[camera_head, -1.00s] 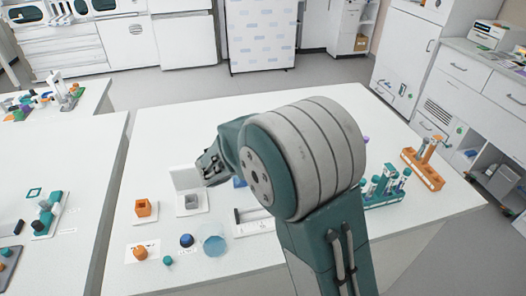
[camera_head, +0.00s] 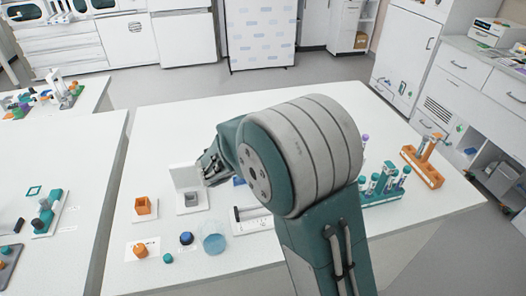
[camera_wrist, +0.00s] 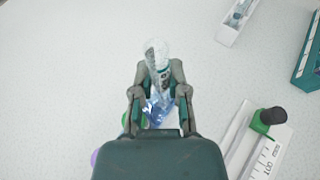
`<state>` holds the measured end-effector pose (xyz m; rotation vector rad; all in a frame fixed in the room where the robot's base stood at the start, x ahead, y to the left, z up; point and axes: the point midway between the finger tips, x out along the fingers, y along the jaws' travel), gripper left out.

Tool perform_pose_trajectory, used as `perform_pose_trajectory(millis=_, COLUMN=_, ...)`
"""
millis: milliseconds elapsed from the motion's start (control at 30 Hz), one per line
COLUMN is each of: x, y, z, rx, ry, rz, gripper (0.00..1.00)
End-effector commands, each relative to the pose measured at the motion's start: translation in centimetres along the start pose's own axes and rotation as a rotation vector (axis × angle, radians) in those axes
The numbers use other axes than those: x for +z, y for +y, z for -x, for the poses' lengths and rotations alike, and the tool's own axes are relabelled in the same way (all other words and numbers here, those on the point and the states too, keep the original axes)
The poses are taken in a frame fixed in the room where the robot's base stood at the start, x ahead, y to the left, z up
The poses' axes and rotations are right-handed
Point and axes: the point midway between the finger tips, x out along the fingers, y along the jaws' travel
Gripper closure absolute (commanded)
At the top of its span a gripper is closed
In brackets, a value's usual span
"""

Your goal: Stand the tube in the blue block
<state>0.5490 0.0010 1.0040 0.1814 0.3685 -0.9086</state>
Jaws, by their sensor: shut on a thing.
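My gripper (camera_wrist: 158,88) is shut on a clear tube (camera_wrist: 155,52), whose rounded, pale end sticks out past the fingertips in the wrist view. Something blue (camera_wrist: 156,112) shows between the fingers behind the tube; I cannot tell whether it is the block or part of the tube. In the head view my gripper (camera_head: 212,165) is above the table, close to a white upright panel, and the tube cannot be made out there. A blue block (camera_head: 238,182) shows just right of the gripper, mostly hidden by my arm.
An orange open box (camera_head: 146,208) and a grey block on a white base (camera_head: 189,201) stand to the left. A clear round dish (camera_head: 213,242) is in front. A teal rack of tubes (camera_head: 383,195) and an orange rack (camera_head: 424,170) are at right. The back of the table is clear.

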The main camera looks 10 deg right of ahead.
Motion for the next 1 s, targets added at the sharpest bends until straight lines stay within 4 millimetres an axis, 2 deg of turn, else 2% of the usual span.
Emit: perform_pose_trajectory(millis=1000, x=-1.2, y=0.0, z=-0.5, rx=0.000, ry=0.001, rz=0.001, gripper=1.00)
